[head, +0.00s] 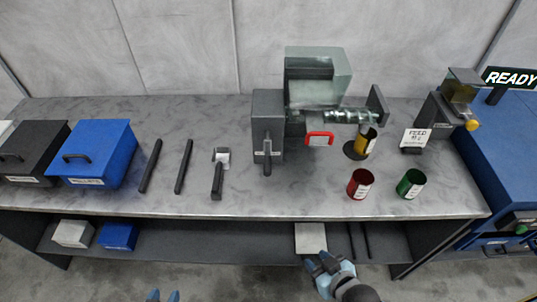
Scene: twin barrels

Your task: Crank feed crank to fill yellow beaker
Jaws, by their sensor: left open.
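The feed machine stands at the middle back of the table, with a grey gearbox (268,115), a clear hopper (318,75) and a clear screw tube (345,116). The dark feed crank (267,150) is on the gearbox's front, its handle low. The yellow beaker (367,138) stands on a dark round base at the tube's right end; its contents cannot be made out. My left gripper (163,296) is open at the bottom edge, only its fingertips showing, far from the crank. My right gripper (321,264) looks open and empty in front of the table, below the crank.
A red beaker (360,184) and a green beaker (411,184) stand at the front right. A red-handled part (319,139) sits under the tube. Black bars (184,166), a loose crank-like tool (218,175) and a blue box (95,152) are left. A READY sign (510,77) is far right.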

